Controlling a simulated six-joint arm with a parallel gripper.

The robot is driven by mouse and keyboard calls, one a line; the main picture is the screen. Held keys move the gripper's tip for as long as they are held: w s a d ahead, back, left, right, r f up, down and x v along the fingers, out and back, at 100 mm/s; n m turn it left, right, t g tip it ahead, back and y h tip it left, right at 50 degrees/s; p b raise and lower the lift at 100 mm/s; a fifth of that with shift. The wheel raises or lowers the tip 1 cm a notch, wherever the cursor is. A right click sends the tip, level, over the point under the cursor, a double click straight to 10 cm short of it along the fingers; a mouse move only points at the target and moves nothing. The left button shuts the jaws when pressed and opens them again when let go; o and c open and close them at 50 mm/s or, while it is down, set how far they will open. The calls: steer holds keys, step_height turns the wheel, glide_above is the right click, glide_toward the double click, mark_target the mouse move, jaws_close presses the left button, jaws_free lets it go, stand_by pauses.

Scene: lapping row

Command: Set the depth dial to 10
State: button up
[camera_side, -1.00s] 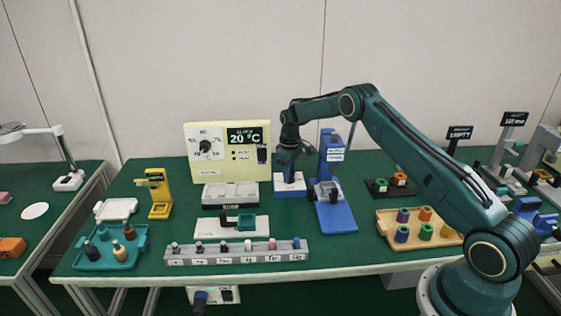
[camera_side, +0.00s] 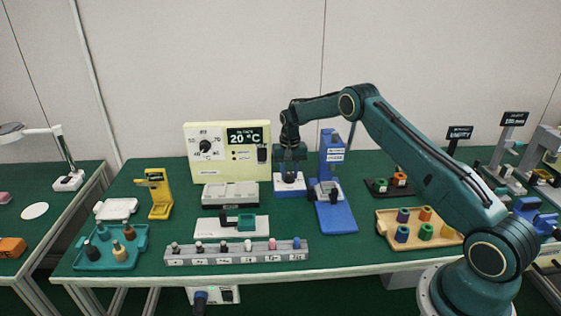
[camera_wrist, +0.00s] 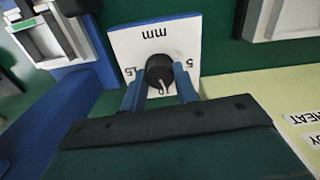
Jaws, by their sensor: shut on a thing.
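The depth dial (camera_wrist: 160,74) is a black round knob with a pale pointer, on a white plate (camera_wrist: 127,41) marked "mm", "5" and "15" in the wrist view. The marks show upside down there. My gripper (camera_wrist: 161,88) has its two blue fingers shut on the knob, one on each side. The pointer shows toward the bottom of the wrist view, between the two numbers; no "10" mark can be read. In the side view the dial's white and blue block (camera_side: 290,186) sits under my gripper (camera_side: 289,175), which hides the knob.
A blue stand (camera_side: 337,205) is just right of the dial block. A cream panel (camera_side: 227,165) reading 20 °C, with its own black dial, stands to the left. A grey rack (camera_side: 237,255) with several pegs lies in front.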

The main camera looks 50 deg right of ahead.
mark_target(289, 174)
steer(key=shift+m, duration=1.4)
steer(key=o, duration=1)
steer(key=shift+c, duration=0.2)
step_height(289, 174, up, 14)
